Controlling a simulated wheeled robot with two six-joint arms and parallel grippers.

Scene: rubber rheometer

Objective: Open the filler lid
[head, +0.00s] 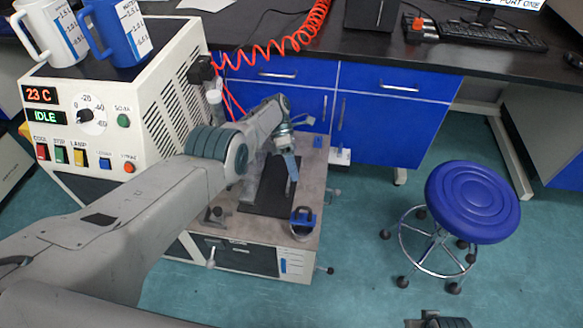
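My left arm reaches across a low bench-like unit (306,180) with a dark plate (262,200) on top. A small blue and black fitting (302,218) sits at the unit's front right corner. I cannot tell for sure which part is the filler lid; my arm hides part of the unit. Part of my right gripper (438,321) shows at the bottom edge.
A control cabinet (165,85) with a "23 C" and "IDLE" display stands at left, with a white jug (48,32) and a blue jug (115,35) on top. A red coiled hose (285,45) hangs behind. A blue stool (472,200) stands right on open floor.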

